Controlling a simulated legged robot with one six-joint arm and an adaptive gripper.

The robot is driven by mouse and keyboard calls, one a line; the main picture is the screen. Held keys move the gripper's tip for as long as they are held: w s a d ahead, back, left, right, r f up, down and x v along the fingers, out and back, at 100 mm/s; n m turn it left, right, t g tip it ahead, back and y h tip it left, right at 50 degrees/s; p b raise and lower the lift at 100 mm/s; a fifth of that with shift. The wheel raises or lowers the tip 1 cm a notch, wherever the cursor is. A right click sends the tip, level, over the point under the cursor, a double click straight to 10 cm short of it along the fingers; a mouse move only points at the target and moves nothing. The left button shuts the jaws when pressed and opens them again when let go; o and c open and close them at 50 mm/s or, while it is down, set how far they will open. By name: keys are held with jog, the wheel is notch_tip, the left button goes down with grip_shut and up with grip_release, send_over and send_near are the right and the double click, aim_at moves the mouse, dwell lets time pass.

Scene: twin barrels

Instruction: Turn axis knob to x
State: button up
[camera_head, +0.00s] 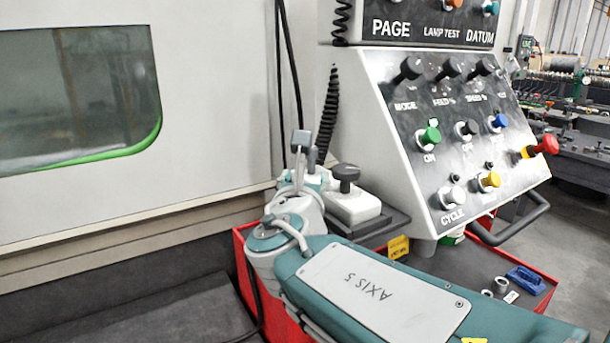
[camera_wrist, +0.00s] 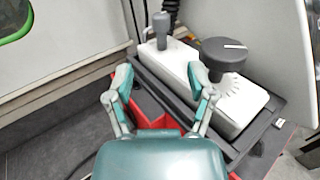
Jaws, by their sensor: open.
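The axis knob looks to be the round black knob (camera_wrist: 225,55) on a white box (camera_wrist: 185,62), with a white line across its top toward the right edge in the wrist view. Dial marks fan out on the box below it; the letters cannot be read. In the head view the same black knob (camera_head: 345,174) stands on the box, right of my gripper. My gripper (camera_wrist: 161,80) is open and empty. In the wrist view its right finger overlaps the box just left of the knob; contact cannot be told. The gripper also shows in the head view (camera_head: 306,148).
A smaller grey post (camera_wrist: 160,28) rises from the box's far left end. A control panel (camera_head: 455,130) with several knobs and buttons stands right of the box. A red tray (camera_head: 400,275) lies below, holding a blue item (camera_head: 525,279) and rings. The machine wall (camera_head: 215,90) borders the left.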

aim_at(312, 151)
jog(key=w+m+h, duration=0.1)
jog(key=w, duration=0.3)
jog(key=w+m+h, duration=0.1)
jog(key=w+h, duration=0.1)
jog(key=w, duration=0.2)
jog(key=w+m+g+h, duration=0.1)
jog(key=w+h, duration=0.1)
jog(key=w, duration=0.2)
jog(key=shift+d+r+m, duration=0.2)
jog(key=shift+d+m, duration=0.05)
jog(key=shift+m, duration=0.15)
jog(key=shift+w+d, duration=0.1)
grip_shut()
